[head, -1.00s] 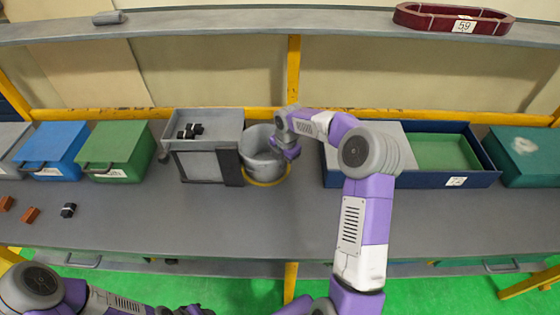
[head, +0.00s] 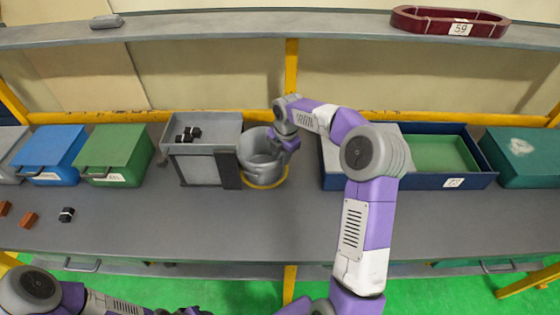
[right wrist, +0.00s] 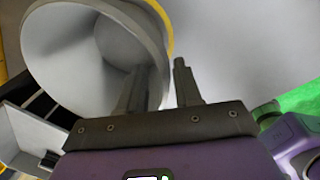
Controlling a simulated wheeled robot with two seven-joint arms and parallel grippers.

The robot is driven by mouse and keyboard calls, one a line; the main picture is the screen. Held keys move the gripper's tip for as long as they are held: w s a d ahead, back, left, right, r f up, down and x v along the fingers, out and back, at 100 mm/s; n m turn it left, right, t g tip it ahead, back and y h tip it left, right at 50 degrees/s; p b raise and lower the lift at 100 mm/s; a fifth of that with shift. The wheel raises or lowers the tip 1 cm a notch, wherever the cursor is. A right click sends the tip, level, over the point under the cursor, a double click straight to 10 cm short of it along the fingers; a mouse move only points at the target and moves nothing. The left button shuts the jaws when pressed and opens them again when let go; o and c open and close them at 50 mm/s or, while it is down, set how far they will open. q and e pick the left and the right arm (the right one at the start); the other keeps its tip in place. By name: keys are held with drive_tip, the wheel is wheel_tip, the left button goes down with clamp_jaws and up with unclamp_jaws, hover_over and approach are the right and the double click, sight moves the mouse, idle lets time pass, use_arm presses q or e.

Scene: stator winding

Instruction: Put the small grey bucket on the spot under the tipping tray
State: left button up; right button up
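The small grey bucket (head: 262,172) stands upright inside the yellow ring (head: 268,187) marked on the bench. It is just right of the grey tipping tray (head: 220,130), which holds several small black parts (head: 188,134). Whether its base fully touches the bench is hard to tell. My right gripper (head: 289,150) is at the bucket's right rim. In the right wrist view one finger is inside the bucket (right wrist: 85,55) and one outside, with the wall pinched in the narrow gap of the gripper (right wrist: 168,75). My left gripper is not clearly seen; only my left arm shows at the bottom left.
A blue bin (head: 50,150) and a green bin (head: 115,150) stand left of the tray. A dark blue box (head: 420,180) is to the right. Small orange and black parts (head: 66,214) lie at the front left. The bench front centre is clear.

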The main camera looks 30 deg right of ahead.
wheel_tip(320, 180, up, 7)
drive_tip(key=shift+s+p, duration=0.45)
drive_tip(key=shift+d, duration=0.1)
